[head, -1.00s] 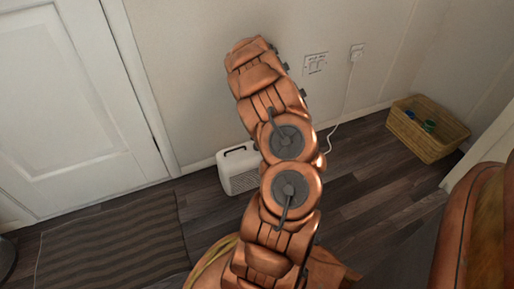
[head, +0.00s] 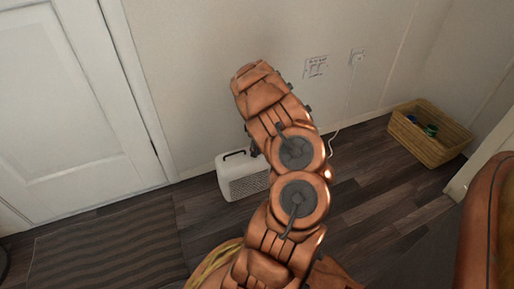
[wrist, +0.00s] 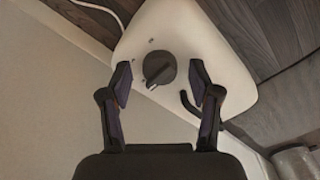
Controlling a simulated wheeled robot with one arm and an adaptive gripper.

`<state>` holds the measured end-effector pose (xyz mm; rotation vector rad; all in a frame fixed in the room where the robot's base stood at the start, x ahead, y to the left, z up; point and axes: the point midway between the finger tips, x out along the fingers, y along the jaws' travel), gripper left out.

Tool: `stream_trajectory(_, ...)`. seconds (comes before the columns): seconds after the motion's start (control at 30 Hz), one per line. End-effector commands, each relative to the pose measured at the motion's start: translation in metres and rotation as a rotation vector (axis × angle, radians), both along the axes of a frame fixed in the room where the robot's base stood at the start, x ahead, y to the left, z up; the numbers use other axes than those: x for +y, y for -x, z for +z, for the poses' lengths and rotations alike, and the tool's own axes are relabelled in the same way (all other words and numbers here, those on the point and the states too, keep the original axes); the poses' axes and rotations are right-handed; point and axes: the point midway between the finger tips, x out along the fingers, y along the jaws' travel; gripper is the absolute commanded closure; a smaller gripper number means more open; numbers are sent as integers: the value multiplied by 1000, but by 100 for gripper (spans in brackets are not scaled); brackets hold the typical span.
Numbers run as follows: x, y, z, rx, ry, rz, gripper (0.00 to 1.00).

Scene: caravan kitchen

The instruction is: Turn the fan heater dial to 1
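The fan heater (head: 241,178) is a white box with a grille and a dark handle. It stands on the floor against the wall in the head view, partly behind my arm. In the wrist view its white top (wrist: 205,60) fills the upper middle. The dark round dial (wrist: 159,68) sits on that top, with a raised pointer ridge. Small marks lie around the dial, too small to read. My gripper (wrist: 160,78) is open, one finger on each side of the dial. In the head view my gripper is mostly hidden behind my arm.
A wall socket (head: 357,56) has a white cable running down toward the heater. A wicker basket (head: 428,143) stands at the right by the wall. A white door (head: 80,110) is at the left, with a striped mat (head: 105,245) before it.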

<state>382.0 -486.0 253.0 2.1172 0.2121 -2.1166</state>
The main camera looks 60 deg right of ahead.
Motion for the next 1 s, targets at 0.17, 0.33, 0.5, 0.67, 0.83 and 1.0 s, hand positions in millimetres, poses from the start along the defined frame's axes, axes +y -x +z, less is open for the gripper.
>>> stream_trajectory(0.17, 0, 0, 0, 0, 0, 0, 59)
stream_trajectory(0.33, 0, 0, 0, 0, 0, 0, 77)
stream_trajectory(0.5, 0, 0, 0, 0, 0, 0, 94)
stream_trajectory(0.67, 0, 0, 1, 0, 0, -1, 97)
stream_trajectory(0.83, 0, -1, 2, 0, 0, -11, 97)
stream_trajectory(1.0, 1, -2, 5, -2, -1, -37, 97)
